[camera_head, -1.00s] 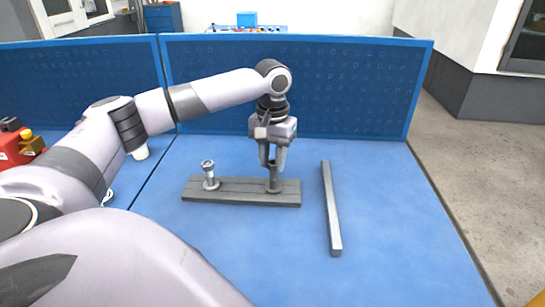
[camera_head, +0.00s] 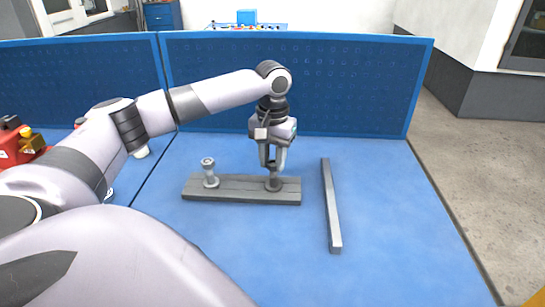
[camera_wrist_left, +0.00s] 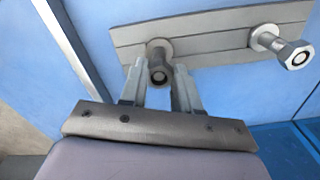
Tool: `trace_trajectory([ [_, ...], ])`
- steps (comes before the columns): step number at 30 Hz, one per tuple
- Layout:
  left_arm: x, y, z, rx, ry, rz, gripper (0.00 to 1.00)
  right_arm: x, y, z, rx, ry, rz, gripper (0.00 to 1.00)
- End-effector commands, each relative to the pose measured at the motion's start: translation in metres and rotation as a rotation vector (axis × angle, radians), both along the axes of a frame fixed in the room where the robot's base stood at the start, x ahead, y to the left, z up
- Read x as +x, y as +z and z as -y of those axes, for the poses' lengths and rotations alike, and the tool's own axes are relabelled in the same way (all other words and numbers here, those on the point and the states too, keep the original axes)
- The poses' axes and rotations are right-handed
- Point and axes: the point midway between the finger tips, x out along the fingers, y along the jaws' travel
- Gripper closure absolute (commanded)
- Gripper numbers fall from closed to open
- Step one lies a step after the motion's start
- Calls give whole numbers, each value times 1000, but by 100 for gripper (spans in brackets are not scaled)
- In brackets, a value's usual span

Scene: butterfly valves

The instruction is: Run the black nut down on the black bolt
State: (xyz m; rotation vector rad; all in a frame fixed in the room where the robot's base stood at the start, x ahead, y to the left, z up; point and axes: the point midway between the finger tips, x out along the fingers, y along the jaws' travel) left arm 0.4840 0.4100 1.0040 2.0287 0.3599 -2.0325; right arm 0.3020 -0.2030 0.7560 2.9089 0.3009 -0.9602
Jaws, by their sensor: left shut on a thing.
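The black bolt (camera_wrist_left: 158,76) stands upright near the right end of a grey plate (camera_head: 240,188), with a round collar at its foot. My left gripper (camera_head: 272,166) points straight down over it, its fingers closed around the dark upper part. In the left wrist view the two fingertips (camera_wrist_left: 160,70) sit on either side of this dark round piece, which shows a hole or recess in its end. I cannot tell the black nut's edge from the bolt there; the fingers partly hide it. My right gripper is in neither view.
A silver bolt (camera_head: 209,172) with a hexagonal top stands at the plate's left end. A long grey bar (camera_head: 331,205) lies to the right of the plate. A blue perforated panel (camera_head: 340,85) closes off the back. The blue table front is clear.

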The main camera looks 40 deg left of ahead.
Motion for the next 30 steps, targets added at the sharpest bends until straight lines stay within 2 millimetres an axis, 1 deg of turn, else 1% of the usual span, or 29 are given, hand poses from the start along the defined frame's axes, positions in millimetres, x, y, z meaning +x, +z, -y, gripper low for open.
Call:
trace_trajectory([
  [2,0,1,0,-1,-5,1,100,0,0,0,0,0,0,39],
  [5,0,1,0,-1,-59,1,100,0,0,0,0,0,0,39],
  [30,4,2,-3,1,-967,8,100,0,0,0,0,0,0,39],
])
